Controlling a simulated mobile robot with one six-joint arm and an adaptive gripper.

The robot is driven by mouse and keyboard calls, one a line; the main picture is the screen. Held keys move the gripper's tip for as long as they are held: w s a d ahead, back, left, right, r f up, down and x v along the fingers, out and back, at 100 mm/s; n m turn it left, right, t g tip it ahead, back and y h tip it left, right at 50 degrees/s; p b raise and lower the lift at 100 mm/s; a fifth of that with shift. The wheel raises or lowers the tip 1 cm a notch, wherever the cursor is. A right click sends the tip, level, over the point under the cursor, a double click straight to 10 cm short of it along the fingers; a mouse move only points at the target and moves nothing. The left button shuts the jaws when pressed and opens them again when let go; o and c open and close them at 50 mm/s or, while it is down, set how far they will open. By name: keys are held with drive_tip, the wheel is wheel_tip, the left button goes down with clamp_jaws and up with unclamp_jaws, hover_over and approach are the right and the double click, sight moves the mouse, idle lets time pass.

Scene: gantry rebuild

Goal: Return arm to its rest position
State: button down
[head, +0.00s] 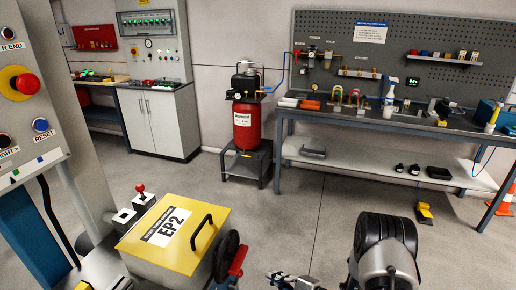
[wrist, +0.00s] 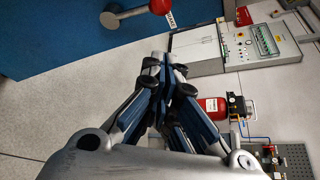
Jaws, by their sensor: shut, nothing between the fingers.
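My gripper (wrist: 165,65) points up the middle of the wrist view. Its dark blue and grey fingers are together, with nothing between them. In the head view, what looks like my gripper (head: 292,281) shows at the bottom edge, left of my black and grey arm joint. Most of the arm is cut off below the frame. My gripper holds nothing and no contact with any object is visible.
A yellow-lidded EP2 box (head: 190,222) stands at lower left, with a black handwheel (head: 227,256) at its side. A red-knobbed lever (wrist: 160,6) on a blue surface is near the fingertips in the wrist view. A red tank (head: 246,126), workbench (head: 350,119) and cabinet (head: 158,124) stand farther back. Open floor lies between.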

drive_tip(key=s+a+r+n+g, duration=0.25)
drive_tip(key=s+r, duration=0.25)
drive_tip(key=r, duration=0.4)
drive_tip(key=s+a+r+n+g, duration=0.2)
drive_tip(key=s+r+n+g, duration=0.2)
drive_tip(key=r, duration=0.4)
drive_tip(key=s+a+r+n+g, duration=0.3)
drive_tip(key=s+r+n, duration=0.15)
drive_tip(key=r, duration=0.45)
drive_tip(key=s+d+r+n+t+h, duration=0.2)
drive_tip(key=s+d+r+h, duration=0.2)
drive_tip(key=s+d, duration=0.3)
drive_tip(key=s+d+r+n+t+h, duration=0.1)
drive_tip(key=s+d+r+h, duration=0.4)
drive_tip(key=s, duration=0.5)
drive_tip(key=shift+s+d+n+t+h, duration=0.25)
drive_tip(key=shift+d+n+t+h, duration=0.15)
drive_tip(key=shift+d+t+h, duration=0.55)
